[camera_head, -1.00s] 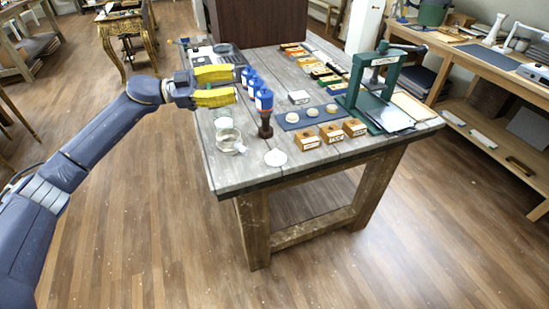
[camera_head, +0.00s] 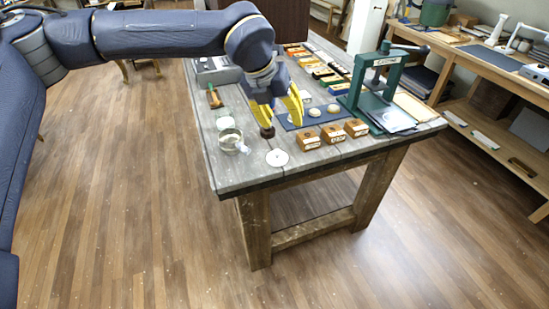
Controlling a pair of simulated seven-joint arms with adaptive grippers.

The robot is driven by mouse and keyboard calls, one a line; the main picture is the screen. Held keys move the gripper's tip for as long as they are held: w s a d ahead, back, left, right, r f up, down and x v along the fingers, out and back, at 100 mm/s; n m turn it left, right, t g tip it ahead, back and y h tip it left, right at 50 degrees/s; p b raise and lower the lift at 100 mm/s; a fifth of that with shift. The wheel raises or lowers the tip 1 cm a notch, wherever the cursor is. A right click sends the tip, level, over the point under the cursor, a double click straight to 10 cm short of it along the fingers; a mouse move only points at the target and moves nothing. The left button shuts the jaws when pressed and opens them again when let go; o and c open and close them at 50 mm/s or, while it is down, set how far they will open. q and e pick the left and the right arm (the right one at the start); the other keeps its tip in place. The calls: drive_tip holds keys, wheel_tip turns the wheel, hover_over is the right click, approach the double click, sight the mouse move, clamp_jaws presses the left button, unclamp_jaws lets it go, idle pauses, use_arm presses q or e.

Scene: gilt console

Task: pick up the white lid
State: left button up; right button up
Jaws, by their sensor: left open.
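The white lid (camera_head: 277,158) is a flat round disc lying on the near edge of the grey wooden table (camera_head: 236,178). My left gripper (camera_head: 283,127) has two yellow fingers, spread apart and pointing down, above and behind the lid. Nothing shows between the fingers, and the lid looks clear of them. The left finger covers most of a dark brown wooden piece (camera_head: 267,133). My right gripper is not in view.
A glass jar (camera_head: 230,139) stands left of the lid. Small wooden boxes (camera_head: 308,139) stand to its right, in front of a blue mat with round pale pieces. A green press (camera_head: 376,88) stands farther right. My forearm hides the blue bottles.

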use_arm(q)
wheel_tip(320, 180, down, 3)
drive_tip(key=a+m+y, duration=0.1)
drive_tip(key=a, duration=0.2)
drive_tip(key=m+t, duration=0.1)
approach(277, 151)
drive_tip(key=shift+y, duration=0.4)
drive_tip(key=x, duration=0.2)
drive_tip(key=d+x, duration=0.1)
drive_tip(key=x, duration=0.2)
drive_tip(key=shift+s+f, duration=0.1)
drive_tip(key=shift+s, duration=0.05)
drive_tip(key=shift+x, duration=2.6)
drive_tip(key=shift+o, duration=0.3)
drive_tip(key=shift+a, duration=0.2)
clamp_jaws()
